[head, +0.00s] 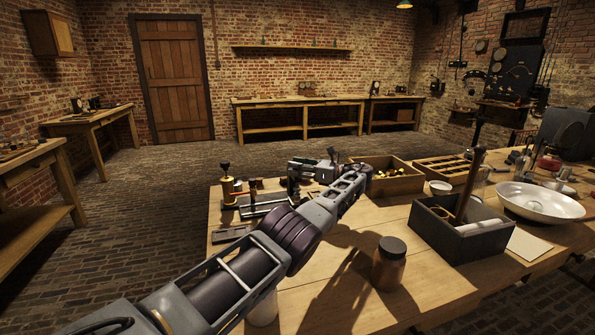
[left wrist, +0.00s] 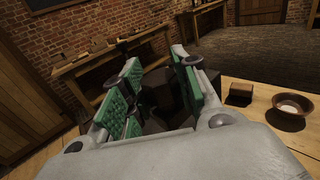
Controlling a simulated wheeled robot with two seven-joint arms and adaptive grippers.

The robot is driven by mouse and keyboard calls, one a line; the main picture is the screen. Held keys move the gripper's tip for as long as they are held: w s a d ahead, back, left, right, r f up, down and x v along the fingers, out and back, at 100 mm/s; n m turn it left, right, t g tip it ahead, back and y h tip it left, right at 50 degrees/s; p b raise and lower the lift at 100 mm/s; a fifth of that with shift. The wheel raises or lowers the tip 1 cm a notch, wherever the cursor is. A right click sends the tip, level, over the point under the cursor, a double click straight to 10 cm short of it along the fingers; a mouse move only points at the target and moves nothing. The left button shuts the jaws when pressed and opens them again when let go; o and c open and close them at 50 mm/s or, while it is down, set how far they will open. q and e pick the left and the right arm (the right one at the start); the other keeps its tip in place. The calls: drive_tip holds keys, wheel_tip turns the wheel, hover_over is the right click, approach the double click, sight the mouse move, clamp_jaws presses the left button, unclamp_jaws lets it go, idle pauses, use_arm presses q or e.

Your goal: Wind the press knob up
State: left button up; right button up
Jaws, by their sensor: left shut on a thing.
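My left arm reaches across the table in the head view. My left gripper (head: 312,168) is at its far end, over the back of the table. In the left wrist view, my left gripper (left wrist: 155,100) has green-padded fingers closed around a dark thing (left wrist: 160,98). The fingers hide most of it, so I cannot tell for certain whether it is the press knob. In the head view, a brass post with a black knob (head: 225,168) stands upright at the table's back left corner, apart from the gripper. My right gripper is not in view.
A brown capped jar (head: 390,265) stands on the near table. A dark box (head: 460,235) and a white basin (head: 538,203) are to its right. A wooden tray (head: 400,184) is behind. The left wrist view shows a small block (left wrist: 240,94) and a bowl (left wrist: 292,110).

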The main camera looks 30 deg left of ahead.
use_arm(q)
drive_tip(key=shift+w+d+r, duration=0.1)
drive_tip(key=shift+r, duration=0.2)
drive_tip(key=o, duration=1)
drive_tip(key=shift+f, duration=0.25)
drive_tip(key=shift+r, duration=0.2)
drive_tip(key=shift+r, duration=4.8)
